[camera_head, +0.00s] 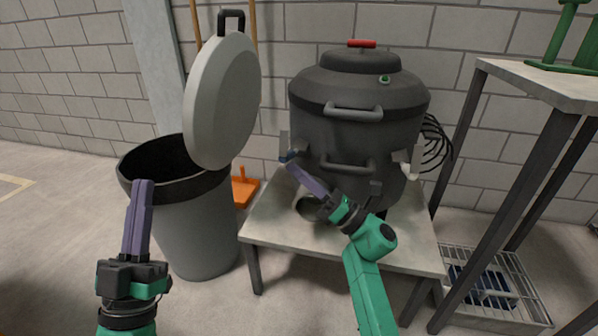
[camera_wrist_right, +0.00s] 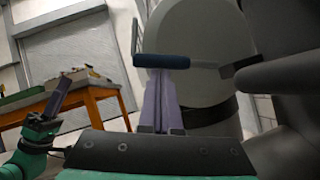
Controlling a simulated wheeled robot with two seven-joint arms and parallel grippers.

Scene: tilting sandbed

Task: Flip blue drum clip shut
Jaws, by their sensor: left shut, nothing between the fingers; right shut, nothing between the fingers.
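The dark drum (camera_head: 345,120) stands on a low table, with its domed lid on top. The blue drum clip's blue grip (camera_head: 288,156) sticks out at the drum's left side. In the right wrist view the blue grip (camera_wrist_right: 161,61) lies crosswise at my fingertips, with a grey lever (camera_wrist_right: 205,65) running right towards the drum. My right gripper (camera_head: 294,165) is shut and empty, its tips touching or just beside the grip; I cannot tell which. My left gripper (camera_head: 143,183) is shut and empty, upright in front of the bin, far from the drum.
A grey bin (camera_head: 190,225) with its lid (camera_head: 225,100) raised stands left of the low table (camera_head: 265,220). A white-ended clip (camera_head: 414,175) is on the drum's right. A tall table (camera_head: 540,85) stands at the right. Floor at the left is clear.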

